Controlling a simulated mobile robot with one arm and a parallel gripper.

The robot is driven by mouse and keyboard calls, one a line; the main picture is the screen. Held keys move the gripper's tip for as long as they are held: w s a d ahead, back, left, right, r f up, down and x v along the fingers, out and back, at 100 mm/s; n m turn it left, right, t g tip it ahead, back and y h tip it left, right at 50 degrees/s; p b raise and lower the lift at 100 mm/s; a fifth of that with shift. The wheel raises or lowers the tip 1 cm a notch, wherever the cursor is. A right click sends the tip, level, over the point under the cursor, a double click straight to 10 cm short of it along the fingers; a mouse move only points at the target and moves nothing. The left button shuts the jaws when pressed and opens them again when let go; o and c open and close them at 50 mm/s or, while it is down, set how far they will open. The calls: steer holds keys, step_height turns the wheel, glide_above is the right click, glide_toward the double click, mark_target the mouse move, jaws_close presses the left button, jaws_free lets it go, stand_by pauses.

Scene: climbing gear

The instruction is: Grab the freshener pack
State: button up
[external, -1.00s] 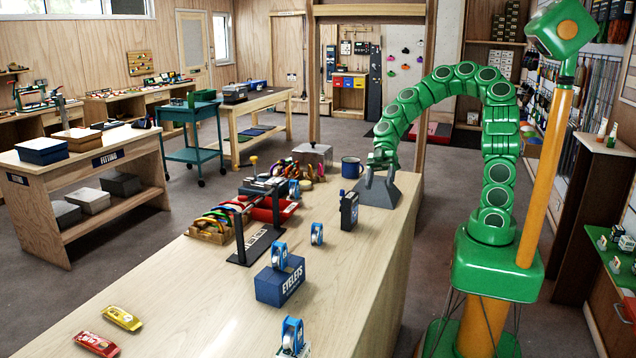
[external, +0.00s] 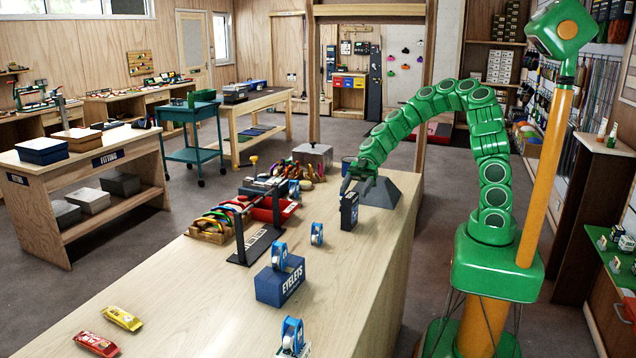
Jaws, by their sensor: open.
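A small dark upright pack with a blue front (external: 349,211) stands on the long wooden counter, near its right edge. It may be the freshener pack; its label is too small to read. My gripper (external: 352,189) is open, with its dark fingers pointing down right at the top of this pack. I cannot tell whether the fingers touch it or lie to either side of its top.
A grey wedge-shaped block (external: 384,192) stands close behind the gripper. A blue mug (external: 346,163) is partly hidden by my arm. Blue tape dispensers (external: 317,234), an EYELETS box (external: 280,284) and a black rack (external: 241,238) stand nearer.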

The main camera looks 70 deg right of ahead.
mark_target(352, 193)
steer(key=shift+x, duration=2.3)
jaws_close()
